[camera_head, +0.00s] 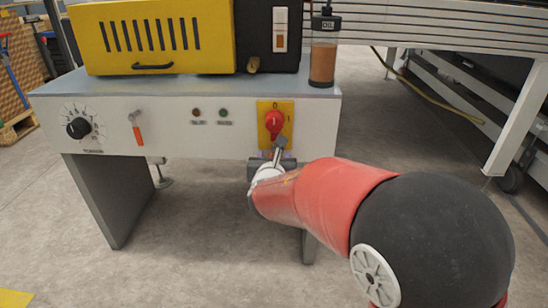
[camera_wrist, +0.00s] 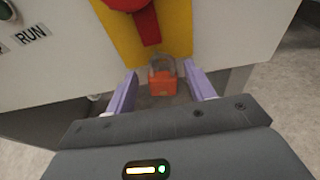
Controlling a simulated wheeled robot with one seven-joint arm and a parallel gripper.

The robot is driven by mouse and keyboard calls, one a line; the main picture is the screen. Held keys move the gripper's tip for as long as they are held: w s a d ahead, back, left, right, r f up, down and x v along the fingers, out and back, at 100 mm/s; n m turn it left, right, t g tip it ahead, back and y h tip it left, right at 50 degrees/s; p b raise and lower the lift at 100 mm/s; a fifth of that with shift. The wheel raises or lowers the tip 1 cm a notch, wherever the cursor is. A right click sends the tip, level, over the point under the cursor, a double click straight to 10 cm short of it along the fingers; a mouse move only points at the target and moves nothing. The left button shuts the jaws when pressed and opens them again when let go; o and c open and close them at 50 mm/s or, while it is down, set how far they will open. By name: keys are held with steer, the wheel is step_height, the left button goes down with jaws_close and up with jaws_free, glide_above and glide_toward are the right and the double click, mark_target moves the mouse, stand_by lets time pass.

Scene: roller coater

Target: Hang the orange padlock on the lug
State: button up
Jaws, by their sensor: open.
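The orange padlock (camera_wrist: 162,84) shows in the wrist view, upright with its grey shackle on top, at the lower edge of the yellow switch plate (camera_wrist: 178,32). My gripper (camera_wrist: 160,80) is open, with one purple finger on each side of the padlock and a gap visible on both sides. I cannot make out the lug, nor whether the shackle is around it. The red rotary switch (camera_wrist: 148,24) is just above. In the head view my gripper (camera_head: 272,156) is just under the red switch (camera_head: 274,123), and the padlock cannot be made out there.
A yellow housing (camera_head: 160,35) and an oil bottle (camera_head: 323,55) stand on top. The floor in front is clear.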

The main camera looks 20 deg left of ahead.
steer(key=v, duration=0.7)
steer(key=s+d+r+m+g+h, duration=0.1)
steer(key=d+r+m+g+h, duration=0.15)
steer(key=d+m+h, duration=1.05)
steer(key=s+d+f+m+g+y, duration=0.1)
steer(key=s+d+m+g, duration=0.2)
steer(key=d, duration=0.4)
steer(key=s+d+m+y, duration=0.2)
steer(key=s+d+m, duration=0.1)
steer(key=d+m, duration=0.35)
steer(key=s+d+f+m+g+y, duration=0.1)
steer(key=s+d+m+g, duration=0.2)
steer(key=d, duration=0.4)
steer(key=s+f+m+y, duration=0.1)
steer(key=s+m+y, duration=0.4)
steer(key=s+m, duration=0.8)
step_height(320, 180, up, 12)
steer(key=p, duration=1.3)
steer(key=shift+w+a+g, duration=0.15)
steer(key=shift+a+g, duration=0.2)
steer(key=shift+g, duration=0.1)
steer(key=shift+r, duration=0.1)
